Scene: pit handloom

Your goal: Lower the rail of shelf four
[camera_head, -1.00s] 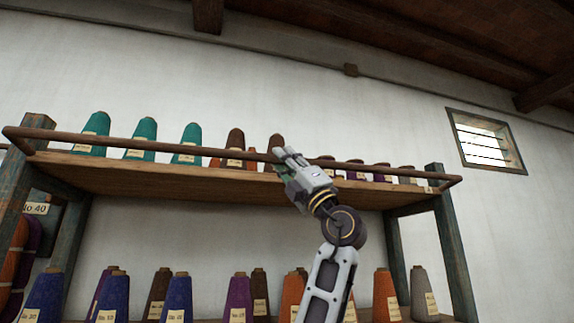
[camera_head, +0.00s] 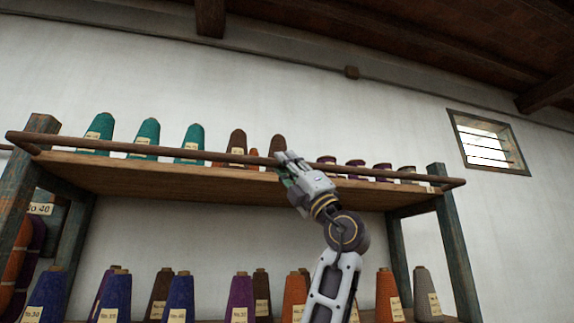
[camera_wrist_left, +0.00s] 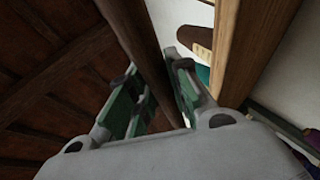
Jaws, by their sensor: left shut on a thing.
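The rail (camera_head: 110,147) is a thin dark brown bar along the front of the upper wooden shelf (camera_head: 190,182). It lies just above the shelf board's front edge, across the lower parts of the cones. My left gripper (camera_head: 282,161) is shut on the rail near its middle. In the left wrist view the rail (camera_wrist_left: 143,50) runs between the two green-padded fingers of my left gripper (camera_wrist_left: 155,95), beside the board edge (camera_wrist_left: 240,50). My right gripper is not in view.
Teal cones (camera_head: 145,135), brown cones (camera_head: 237,143) and small purple-topped ones (camera_head: 356,168) stand behind the rail. More thread cones (camera_head: 180,298) stand on a lower shelf. Posts (camera_head: 455,240) frame the rack.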

